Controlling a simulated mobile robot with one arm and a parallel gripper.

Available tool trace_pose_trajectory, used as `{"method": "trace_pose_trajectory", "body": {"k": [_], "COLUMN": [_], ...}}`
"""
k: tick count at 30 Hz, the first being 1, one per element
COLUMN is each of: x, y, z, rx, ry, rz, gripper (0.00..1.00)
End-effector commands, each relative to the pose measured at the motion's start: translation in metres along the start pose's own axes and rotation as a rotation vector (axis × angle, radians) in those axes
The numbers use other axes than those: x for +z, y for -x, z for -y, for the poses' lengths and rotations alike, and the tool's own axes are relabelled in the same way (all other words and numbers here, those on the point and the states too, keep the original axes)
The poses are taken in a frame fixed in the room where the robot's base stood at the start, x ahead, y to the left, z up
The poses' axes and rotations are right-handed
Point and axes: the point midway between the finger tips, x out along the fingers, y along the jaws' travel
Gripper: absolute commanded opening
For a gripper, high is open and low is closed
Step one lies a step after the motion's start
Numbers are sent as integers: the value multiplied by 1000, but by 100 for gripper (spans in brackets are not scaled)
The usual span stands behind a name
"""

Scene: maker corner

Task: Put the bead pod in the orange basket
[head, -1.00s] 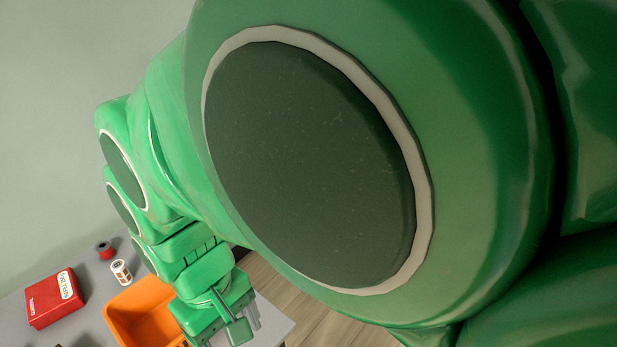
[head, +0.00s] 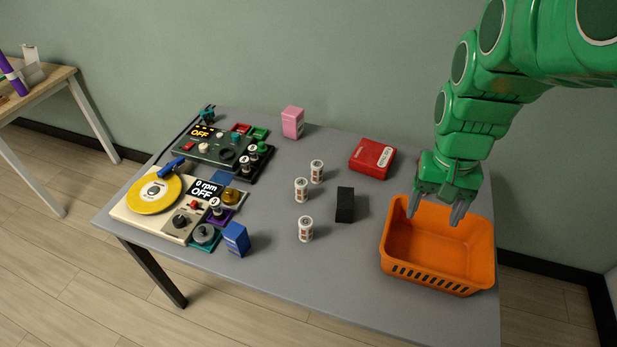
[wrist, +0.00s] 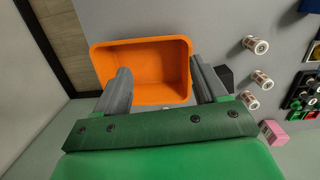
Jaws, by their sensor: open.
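The orange basket (head: 440,276) stands at the right end of the grey table, and its visible inside looks empty. My gripper (head: 436,210) is open and empty above the basket's back part. In the wrist view the open fingers (wrist: 160,78) frame the basket (wrist: 182,95). More small labelled cylinders stand by the devices at left. I cannot tell which is the bead pod.
A black block (head: 345,205) stands between the cylinders and the basket. A red box (head: 372,158) lies behind, and a pink box (head: 292,122) and blue box (head: 236,239) stand farther left. A turntable device (head: 153,194) and dark panel (head: 217,152) fill the left. The front-middle tabletop is clear.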

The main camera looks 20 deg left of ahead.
Motion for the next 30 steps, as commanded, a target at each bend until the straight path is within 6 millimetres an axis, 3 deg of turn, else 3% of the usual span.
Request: {"method": "trace_pose_trajectory", "body": {"k": [12, 20, 30], "x": [-91, -140, -190], "y": [-24, -47, -91], "z": [65, 115, 189], "rx": [9, 11, 9], "ry": [47, 80, 125], "rz": [-28, -50, -69], "gripper": [72, 72, 72]}}
